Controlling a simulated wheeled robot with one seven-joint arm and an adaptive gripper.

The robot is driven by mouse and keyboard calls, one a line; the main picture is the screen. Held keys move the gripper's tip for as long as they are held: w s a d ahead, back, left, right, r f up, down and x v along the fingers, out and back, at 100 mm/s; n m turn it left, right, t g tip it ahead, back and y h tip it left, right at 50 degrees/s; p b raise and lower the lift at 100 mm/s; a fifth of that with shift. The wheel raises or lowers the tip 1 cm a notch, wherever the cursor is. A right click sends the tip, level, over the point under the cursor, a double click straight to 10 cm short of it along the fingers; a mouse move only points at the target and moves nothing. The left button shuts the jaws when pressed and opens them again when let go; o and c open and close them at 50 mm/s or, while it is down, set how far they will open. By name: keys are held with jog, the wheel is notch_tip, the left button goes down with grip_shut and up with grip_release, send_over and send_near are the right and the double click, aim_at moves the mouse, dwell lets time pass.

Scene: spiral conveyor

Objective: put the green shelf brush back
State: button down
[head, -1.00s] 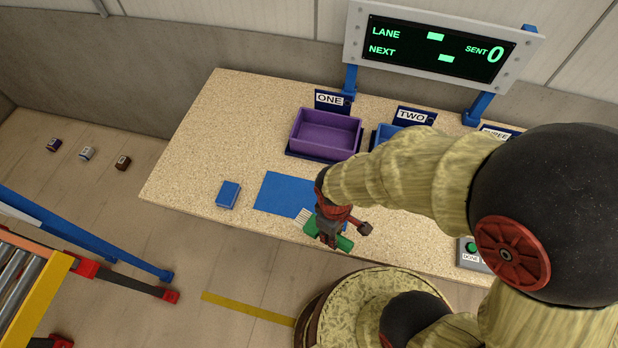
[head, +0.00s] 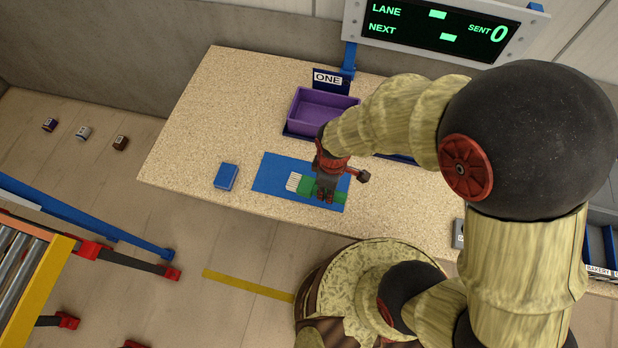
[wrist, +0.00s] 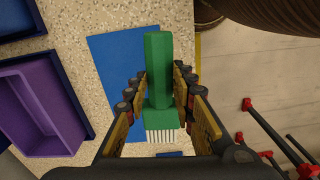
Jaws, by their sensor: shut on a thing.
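The green shelf brush (wrist: 157,75) with white bristles is between the fingers of my gripper (wrist: 158,98) in the wrist view. In the head view my gripper (head: 326,197) is shut on the brush (head: 306,186), bristles toward the left. The brush is over the flat blue mat (head: 268,180) on the speckled table; the mat also shows in the wrist view (wrist: 112,60). I cannot tell whether the brush touches the mat. My gripper hides part of the brush in the head view.
A blue block (head: 226,176) lies left of the mat. A purple bin (head: 318,108) marked ONE stands behind it. A display board (head: 440,30) is at the back. The table's left part is bare. A roller conveyor (head: 25,265) stands at lower left.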

jog(key=w+a+f, duration=0.1)
jog(key=w+f, duration=0.1)
jog(key=w+a+f, duration=0.1)
jog(key=w+f, duration=0.1)
jog(key=w, duration=0.1)
jog(key=w+a+f, duration=0.1)
jog(key=w+f, duration=0.1)
jog(key=shift+w+a+f, duration=0.2)
jog(key=shift+w+a+f+b, duration=0.15)
jog(key=shift+w+f+b, duration=0.2)
jog(key=shift+f, duration=0.2)
jog(key=f, duration=0.3)
jog(key=shift+w+a, duration=0.15)
jog(key=shift+w, duration=0.2)
jog(key=shift+s+f, duration=0.1)
jog(key=shift+s, duration=0.05)
jog(key=c, duration=1.5)
grip_release()
